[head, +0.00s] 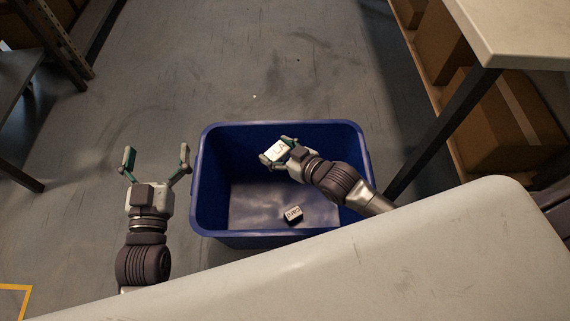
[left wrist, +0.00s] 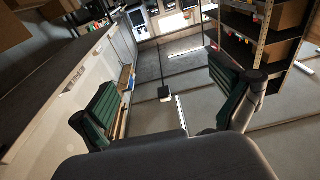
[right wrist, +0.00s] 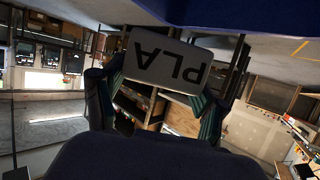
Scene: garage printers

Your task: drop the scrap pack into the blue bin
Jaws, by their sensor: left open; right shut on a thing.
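The blue bin (head: 210,185) stands open on the floor in the middle of the head view. My right gripper (head: 278,150) is over the bin's far part, shut on a white pack lettered PLA (right wrist: 167,62). The pack also shows small between the fingers in the head view (head: 274,152). A small dark block with a white label (head: 293,214) lies on the bin floor; its lettering is too small to read surely. My left gripper (head: 157,158) is open and empty, left of the bin and outside it.
A pale surface (head: 400,255) fills the lower right of the head view, in front of the bin. A pale-topped table (head: 520,35) and cardboard boxes (head: 510,130) on shelving stand at the right. The grey floor (head: 250,60) behind the bin is clear.

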